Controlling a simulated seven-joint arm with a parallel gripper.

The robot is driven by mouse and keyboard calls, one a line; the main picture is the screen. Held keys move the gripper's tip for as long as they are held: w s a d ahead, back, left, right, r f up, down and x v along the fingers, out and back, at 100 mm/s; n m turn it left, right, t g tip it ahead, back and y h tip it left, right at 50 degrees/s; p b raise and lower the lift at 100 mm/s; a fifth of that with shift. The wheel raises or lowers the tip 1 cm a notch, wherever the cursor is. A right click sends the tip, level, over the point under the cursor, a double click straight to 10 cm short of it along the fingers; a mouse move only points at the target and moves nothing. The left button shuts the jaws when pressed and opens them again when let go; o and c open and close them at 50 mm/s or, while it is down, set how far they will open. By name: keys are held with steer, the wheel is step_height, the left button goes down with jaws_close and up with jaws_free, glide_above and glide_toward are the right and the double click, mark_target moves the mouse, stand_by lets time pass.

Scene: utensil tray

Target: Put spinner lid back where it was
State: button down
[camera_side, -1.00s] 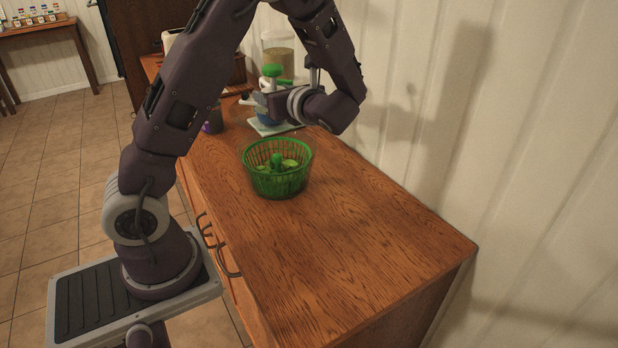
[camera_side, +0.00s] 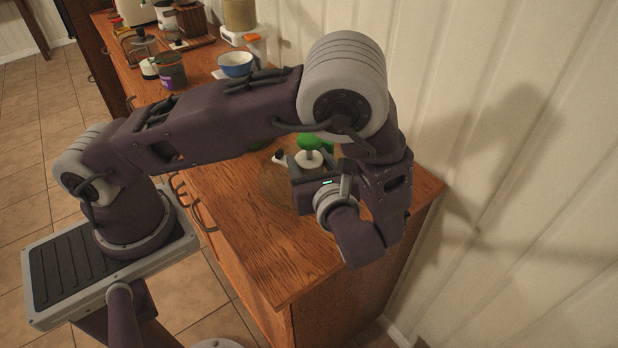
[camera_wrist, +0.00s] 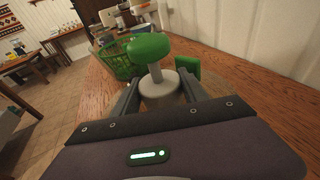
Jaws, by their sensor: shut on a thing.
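The spinner lid has a green knob (camera_wrist: 148,46) on a pale stem, with a clear disc (camera_side: 277,187) around it. It also shows in the wrist view (camera_wrist: 158,88). My gripper (camera_wrist: 160,92) is shut on the lid at the pale hub below the knob. In the side view my gripper (camera_side: 306,166) is over the near end of the wooden counter. I cannot tell whether the disc touches the wood. The green spinner basket (camera_wrist: 119,60) stands beyond the lid, apart from it, and is mostly hidden behind my arm in the side view.
A blue bowl (camera_side: 235,65), a dark jar with a purple label (camera_side: 171,72) and a dispenser (camera_side: 240,16) stand farther back on the wooden counter (camera_side: 235,240). A white panelled wall (camera_side: 500,110) borders its right side. The counter's front corner is clear.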

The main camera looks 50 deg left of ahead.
steer(key=shift+f, duration=2)
steer(key=c, duration=0.6)
jaws_free()
steer(key=shift+f, duration=0.1)
